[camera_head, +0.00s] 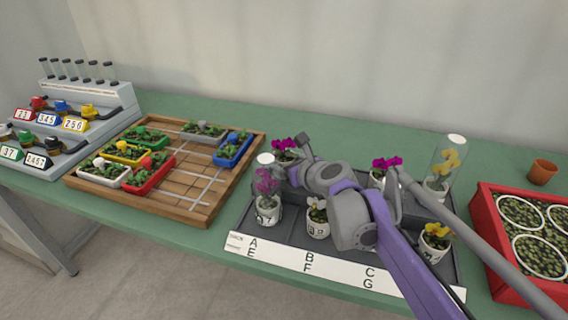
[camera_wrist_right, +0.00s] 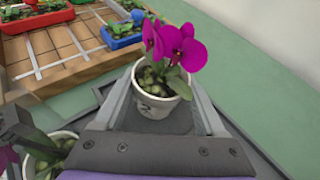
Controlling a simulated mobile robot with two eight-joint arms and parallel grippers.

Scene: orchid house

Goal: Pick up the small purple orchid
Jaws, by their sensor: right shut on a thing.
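A small purple orchid (camera_head: 285,146) in a white pot stands at the back left of the dark tray (camera_head: 240,221), partly hidden by my right gripper (camera_head: 296,160). In the right wrist view, the orchid's magenta blooms (camera_wrist_right: 176,46) rise above its white pot (camera_wrist_right: 155,106). The fingers of my right gripper lie on both sides of this pot and are shut on it. The pot looks upright. I cannot tell whether it touches the tray. My left gripper is in neither view.
A domed purple orchid (camera_head: 267,187), a white orchid (camera_head: 317,217), another magenta orchid (camera_head: 386,163), a domed yellow orchid (camera_head: 447,163) and an undomed yellow one (camera_head: 436,238) stand close by. A wooden grid board (camera_head: 188,207) is left, a red crate (camera_head: 489,262) right. Green table behind the tray is clear.

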